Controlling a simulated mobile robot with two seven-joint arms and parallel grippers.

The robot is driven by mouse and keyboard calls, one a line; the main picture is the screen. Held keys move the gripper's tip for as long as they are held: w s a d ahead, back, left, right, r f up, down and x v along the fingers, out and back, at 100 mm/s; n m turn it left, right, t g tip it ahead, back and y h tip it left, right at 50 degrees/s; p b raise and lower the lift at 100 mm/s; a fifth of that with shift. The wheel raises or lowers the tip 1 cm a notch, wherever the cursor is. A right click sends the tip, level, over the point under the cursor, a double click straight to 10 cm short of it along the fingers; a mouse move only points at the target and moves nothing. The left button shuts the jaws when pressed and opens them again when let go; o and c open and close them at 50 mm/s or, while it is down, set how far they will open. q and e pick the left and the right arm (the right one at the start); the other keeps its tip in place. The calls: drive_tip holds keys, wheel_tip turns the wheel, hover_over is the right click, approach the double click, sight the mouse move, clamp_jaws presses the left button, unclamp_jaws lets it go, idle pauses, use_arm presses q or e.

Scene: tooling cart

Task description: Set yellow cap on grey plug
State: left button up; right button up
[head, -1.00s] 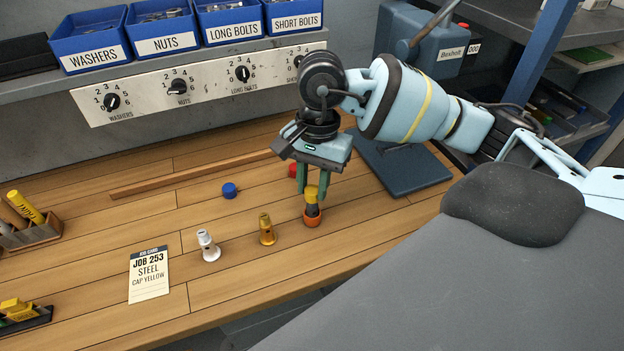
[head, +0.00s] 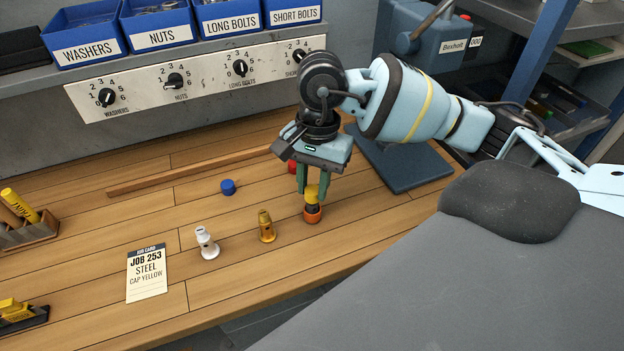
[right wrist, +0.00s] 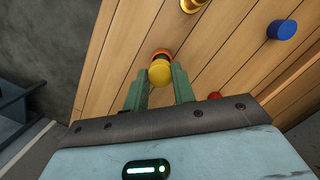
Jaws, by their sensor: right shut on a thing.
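The yellow cap (head: 312,191) is between the fingers of my right gripper (head: 311,188), which is shut on it. The cap is upright over the grey plug (head: 312,204), with a short dark band of the plug showing below it. I cannot tell how far the cap fits over the plug. The plug stands in an orange ring (head: 313,215) on the bench. In the right wrist view the yellow cap (right wrist: 160,73) hides the plug, and part of the orange ring (right wrist: 161,52) shows beyond it. My left gripper is not in view.
A brass plug (head: 266,227) and a white plug (head: 206,243) stand to the left. A blue cap (head: 228,187) lies farther back; a red cap (head: 292,167) is partly behind my gripper. A job card (head: 148,272) lies at front left. A wooden strip (head: 190,172) crosses the bench behind.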

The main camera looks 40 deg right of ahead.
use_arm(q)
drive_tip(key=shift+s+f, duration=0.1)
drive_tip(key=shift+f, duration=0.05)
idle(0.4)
use_arm(e)
drive_tip(key=o, duration=1.5)
drive_tip(key=shift+r+p, duration=1.15)
drive_tip(key=shift+r, duration=2.4)
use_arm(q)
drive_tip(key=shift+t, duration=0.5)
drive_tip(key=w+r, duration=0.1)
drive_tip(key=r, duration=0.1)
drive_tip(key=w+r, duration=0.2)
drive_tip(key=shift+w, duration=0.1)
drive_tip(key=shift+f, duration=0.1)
